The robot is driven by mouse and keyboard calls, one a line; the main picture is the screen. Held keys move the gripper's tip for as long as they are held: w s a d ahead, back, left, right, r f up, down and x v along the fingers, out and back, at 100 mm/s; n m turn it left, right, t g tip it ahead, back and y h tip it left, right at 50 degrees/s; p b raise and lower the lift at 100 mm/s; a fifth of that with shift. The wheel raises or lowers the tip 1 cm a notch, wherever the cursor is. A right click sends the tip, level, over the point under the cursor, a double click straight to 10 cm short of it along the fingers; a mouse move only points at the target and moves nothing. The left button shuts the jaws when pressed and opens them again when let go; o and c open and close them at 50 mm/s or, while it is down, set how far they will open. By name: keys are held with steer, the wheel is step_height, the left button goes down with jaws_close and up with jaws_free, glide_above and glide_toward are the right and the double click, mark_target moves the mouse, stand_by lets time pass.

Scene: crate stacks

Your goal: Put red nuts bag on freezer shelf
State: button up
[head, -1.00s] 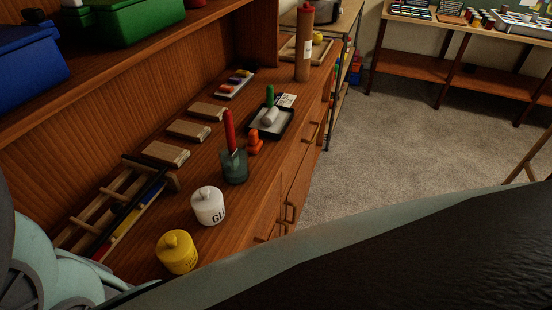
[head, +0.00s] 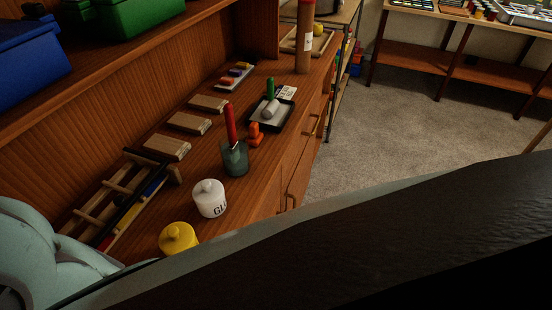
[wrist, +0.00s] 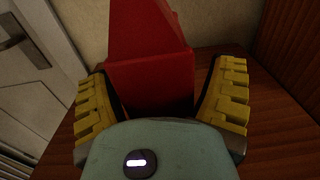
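A red block-shaped bag (wrist: 150,80), which looks like the red nuts bag, stands out in the wrist view between the two yellow-padded fingers. My gripper (wrist: 160,98) is shut on it, with the dark inner pads against both sides. The lower end of the bag is hidden behind the pale green palm. No print shows on the bag. The head view shows neither the bag nor my gripper, and I see no freezer shelf in either view.
In the head view, a wooden counter (head: 265,185) holds a white jar (head: 209,200), a yellow jar (head: 177,238), a glass cup (head: 234,160) and wooden blocks. Carpet (head: 400,130) is open to the right. The wrist view shows a white door (wrist: 35,50) at left and wooden surfaces.

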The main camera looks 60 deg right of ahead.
steer(key=c, duration=1.2)
steer(key=shift+r, duration=0.15)
